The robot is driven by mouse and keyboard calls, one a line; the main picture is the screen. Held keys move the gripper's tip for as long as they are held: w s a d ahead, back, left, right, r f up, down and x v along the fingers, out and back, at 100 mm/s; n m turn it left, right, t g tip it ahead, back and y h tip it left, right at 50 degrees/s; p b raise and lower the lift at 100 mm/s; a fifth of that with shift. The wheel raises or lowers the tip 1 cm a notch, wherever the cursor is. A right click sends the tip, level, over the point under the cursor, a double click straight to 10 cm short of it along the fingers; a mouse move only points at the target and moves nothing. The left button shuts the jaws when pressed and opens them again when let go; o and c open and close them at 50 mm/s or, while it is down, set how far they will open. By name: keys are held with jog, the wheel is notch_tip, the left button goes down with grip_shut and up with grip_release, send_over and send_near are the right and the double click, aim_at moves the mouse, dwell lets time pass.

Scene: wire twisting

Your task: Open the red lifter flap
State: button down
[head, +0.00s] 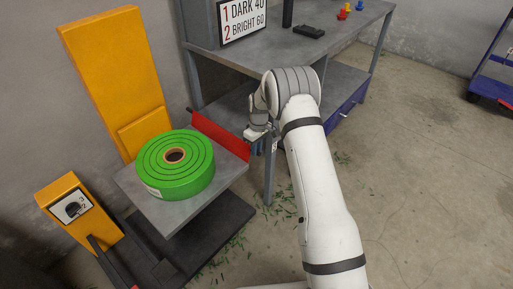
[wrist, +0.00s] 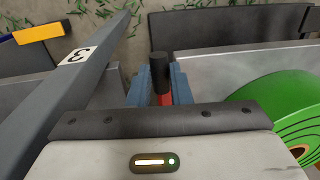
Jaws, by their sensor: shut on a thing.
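The red lifter flap (head: 220,135) stands up along the far right edge of the grey lifter platform (head: 162,213), beside the green spool (head: 175,165). My gripper (head: 256,136) is at the right end of the flap in the head view. In the wrist view, the blue fingers of my gripper (wrist: 160,88) are shut on a black-topped handle (wrist: 159,66) with a red lower part. The handle appears to belong to the flap; their join is hidden. The green spool also shows at the right of the wrist view (wrist: 262,115).
A grey workbench (head: 345,38) stands behind my arm. Its grey leg (wrist: 78,82), labelled 3, runs close left of my gripper in the wrist view. A yellow control box (head: 80,215) with a dial is at lower left. The floor (head: 425,170) to the right is open.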

jog(key=c, duration=1.3)
grip_release()
jog(key=shift+s+a, duration=0.1)
jog(key=shift+s, duration=0.1)
jog(key=shift+r, duration=0.1)
jog(key=r, duration=0.2)
jog(key=r+p, duration=0.1)
jog(key=r, duration=0.4)
jog(key=shift+w+d, duration=0.2)
jog(key=shift+d, duration=0.05)
jog(key=shift+r, duration=0.35)
jog(key=shift+c, duration=0.5)
